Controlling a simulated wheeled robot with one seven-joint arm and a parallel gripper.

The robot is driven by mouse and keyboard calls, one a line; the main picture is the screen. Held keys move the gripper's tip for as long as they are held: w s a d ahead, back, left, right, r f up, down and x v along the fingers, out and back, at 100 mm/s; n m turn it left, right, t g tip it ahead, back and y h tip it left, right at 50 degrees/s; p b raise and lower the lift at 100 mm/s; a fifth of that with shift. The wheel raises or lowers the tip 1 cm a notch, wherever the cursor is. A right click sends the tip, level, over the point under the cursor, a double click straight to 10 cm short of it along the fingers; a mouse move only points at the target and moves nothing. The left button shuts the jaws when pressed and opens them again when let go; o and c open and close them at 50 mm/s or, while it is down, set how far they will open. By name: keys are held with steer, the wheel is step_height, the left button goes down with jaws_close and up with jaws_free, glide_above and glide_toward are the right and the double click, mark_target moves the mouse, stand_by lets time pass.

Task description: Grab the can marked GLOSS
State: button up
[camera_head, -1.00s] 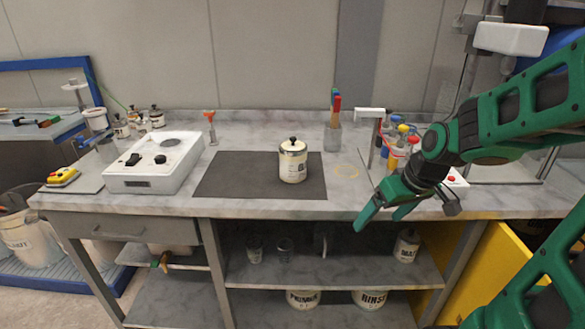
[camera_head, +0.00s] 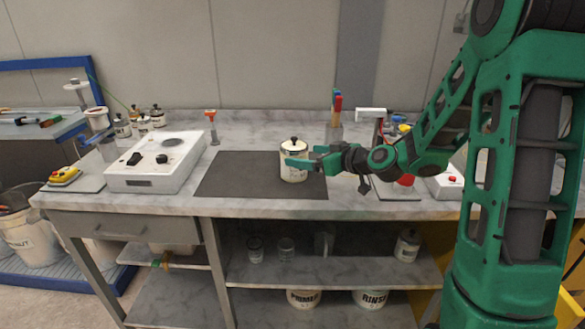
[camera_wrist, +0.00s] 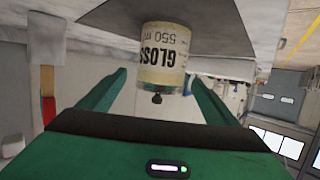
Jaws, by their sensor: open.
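In the wrist view my gripper's fingers (camera_wrist: 158,85) stand apart with gaps on both sides of the can. I cannot tell whether either finger touches it.
A white hot-plate-like box (camera_head: 150,170) stands left of the mat. A white stand (camera_head: 371,115) and bottles are near my arm. The mat's left part is clear.

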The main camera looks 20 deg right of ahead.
steer(key=shift+x, duration=3.1)
steer(key=shift+r, duration=0.1)
steer(key=c, duration=1.5)
